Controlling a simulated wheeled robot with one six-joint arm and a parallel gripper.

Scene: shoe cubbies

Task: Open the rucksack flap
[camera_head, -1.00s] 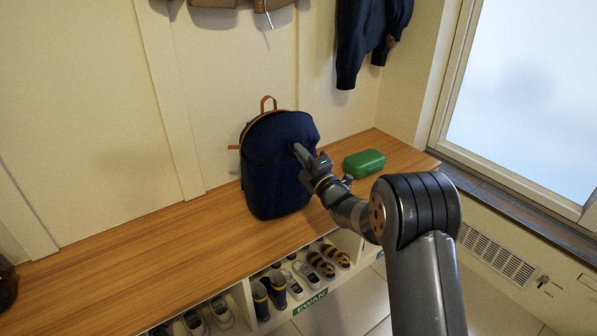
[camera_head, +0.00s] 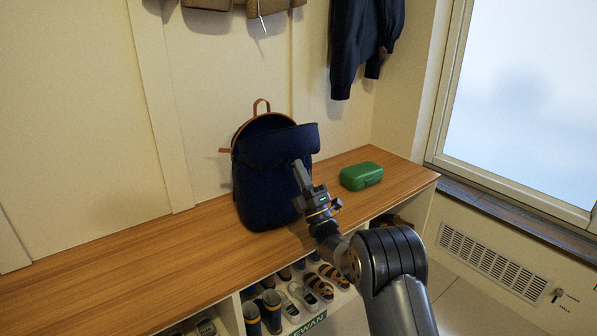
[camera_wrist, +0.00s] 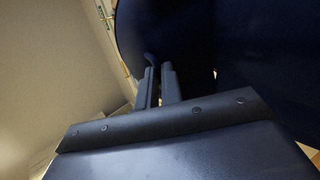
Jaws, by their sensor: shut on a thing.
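The navy rucksack (camera_head: 262,192) stands upright on the wooden bench against the wall. Its flap (camera_head: 278,143) is partly raised, and a dark opening with an orange-brown rim shows behind it at the top. My gripper (camera_head: 297,163) is at the front right of the rucksack, its fingers shut on the flap's lower edge. In the wrist view the fingers (camera_wrist: 158,80) are close together against dark blue fabric (camera_wrist: 175,30); the exact grip is dark and hard to make out.
A green box (camera_head: 361,176) sits on the bench (camera_head: 120,262) to the right of the rucksack. The bench is clear to the left. Shoes (camera_head: 318,287) fill the cubbies below. A dark jacket (camera_head: 362,45) hangs above, and a window is at the right.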

